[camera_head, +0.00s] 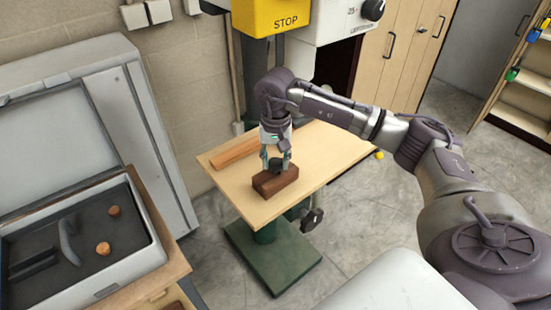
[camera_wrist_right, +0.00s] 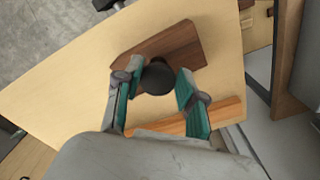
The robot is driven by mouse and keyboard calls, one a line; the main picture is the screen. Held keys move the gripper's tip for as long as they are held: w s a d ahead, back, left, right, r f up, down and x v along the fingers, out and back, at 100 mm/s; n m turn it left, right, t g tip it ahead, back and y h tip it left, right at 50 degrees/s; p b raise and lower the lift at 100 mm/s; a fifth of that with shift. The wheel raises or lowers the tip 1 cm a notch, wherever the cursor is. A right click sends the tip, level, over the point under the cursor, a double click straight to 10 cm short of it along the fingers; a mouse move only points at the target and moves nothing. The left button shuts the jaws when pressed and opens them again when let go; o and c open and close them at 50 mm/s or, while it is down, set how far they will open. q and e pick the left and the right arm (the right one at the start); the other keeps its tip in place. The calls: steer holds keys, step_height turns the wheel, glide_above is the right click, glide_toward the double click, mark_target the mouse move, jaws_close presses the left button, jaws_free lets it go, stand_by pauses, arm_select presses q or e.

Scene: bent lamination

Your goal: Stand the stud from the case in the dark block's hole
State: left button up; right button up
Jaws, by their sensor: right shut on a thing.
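My right gripper (camera_head: 276,162) is over the dark brown block (camera_head: 270,186) on the light wooden table. It is shut on a dark stud, whose round black end (camera_wrist_right: 158,77) shows between the fingertips in the wrist view. The block also shows there, behind the stud (camera_wrist_right: 184,46). The stud's lower end and the block's hole are hidden, so I cannot tell whether the stud is in the hole or above it. The open grey case (camera_head: 150,258) at left has a dark lining. My left gripper is not in view.
A lighter orange-brown wooden bar (camera_head: 233,151) lies on the table (camera_head: 318,160) behind the block. Two cork-coloured pieces (camera_head: 103,248) and a grey curved piece (camera_head: 69,241) are in the case. A yellow machine (camera_head: 270,15) stands above the table's back.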

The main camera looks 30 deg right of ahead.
steer(key=shift+s+b, duration=0.1)
steer(key=shift+b, duration=0.45)
stand_by(1.5)
steer(key=shift+f+b, duration=0.5)
steer(key=shift+b, duration=0.3)
stand_by(1.2)
steer(key=o, duration=1.3)
steer(key=shift+c, duration=0.2)
steer(key=shift+r, duration=0.15)
steer(key=shift+r+p, duration=1.8)
steer(key=shift+r, duration=1.6)
